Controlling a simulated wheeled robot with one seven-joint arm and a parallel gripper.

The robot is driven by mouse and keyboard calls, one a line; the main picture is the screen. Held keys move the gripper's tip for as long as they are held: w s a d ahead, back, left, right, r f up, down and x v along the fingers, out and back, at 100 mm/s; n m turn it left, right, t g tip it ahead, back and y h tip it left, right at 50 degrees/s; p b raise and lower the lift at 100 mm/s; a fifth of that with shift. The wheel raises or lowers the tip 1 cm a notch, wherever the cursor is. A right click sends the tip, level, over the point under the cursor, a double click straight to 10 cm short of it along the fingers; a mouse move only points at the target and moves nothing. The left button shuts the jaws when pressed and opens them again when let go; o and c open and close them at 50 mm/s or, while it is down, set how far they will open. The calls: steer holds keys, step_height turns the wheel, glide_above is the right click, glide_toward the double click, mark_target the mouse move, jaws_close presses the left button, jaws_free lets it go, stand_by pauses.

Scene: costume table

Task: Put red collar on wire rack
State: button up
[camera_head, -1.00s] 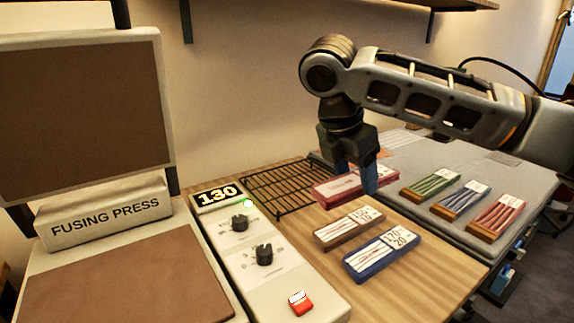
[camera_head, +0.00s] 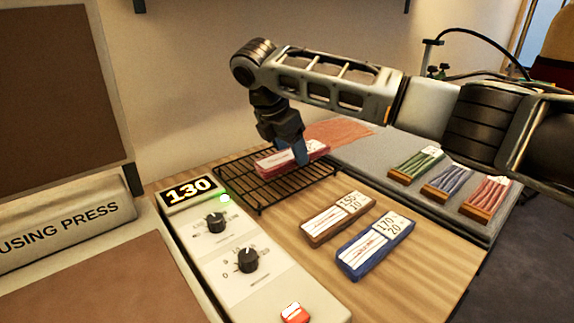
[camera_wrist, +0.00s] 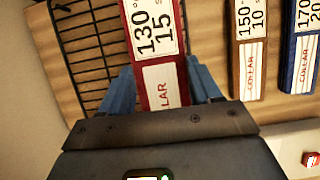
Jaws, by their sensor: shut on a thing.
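The red collar (camera_head: 290,156) is a flat red block with a white label reading 130 and 15 in the wrist view (camera_wrist: 166,70). My gripper (camera_head: 283,150) is shut on it, with a blue finger on each side. In the head view the collar is over the wire rack (camera_head: 257,192), a black grid on the wooden table. In the wrist view the collar overlaps the right part of the rack (camera_wrist: 92,60). I cannot tell whether the collar touches the rack's bars.
A brown collar block (camera_head: 337,219) and a blue collar block (camera_head: 376,247) lie in front of the rack. The fusing press control panel (camera_head: 231,247), showing 130, stands left of them. A grey mat (camera_head: 378,150) with green, blue and red bundles is on the right.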

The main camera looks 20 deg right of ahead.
mark_target(287, 177)
steer(key=shift+w+a+f, duration=0.1)
steer(key=shift+w+f, duration=0.25)
steer(key=shift+w, duration=0.2)
steer(key=shift+f, duration=2)
steer(key=o, duration=1.1)
steer(key=shift+o, duration=0.2)
steer(key=v, duration=1.2)
steer(key=shift+r, duration=0.1)
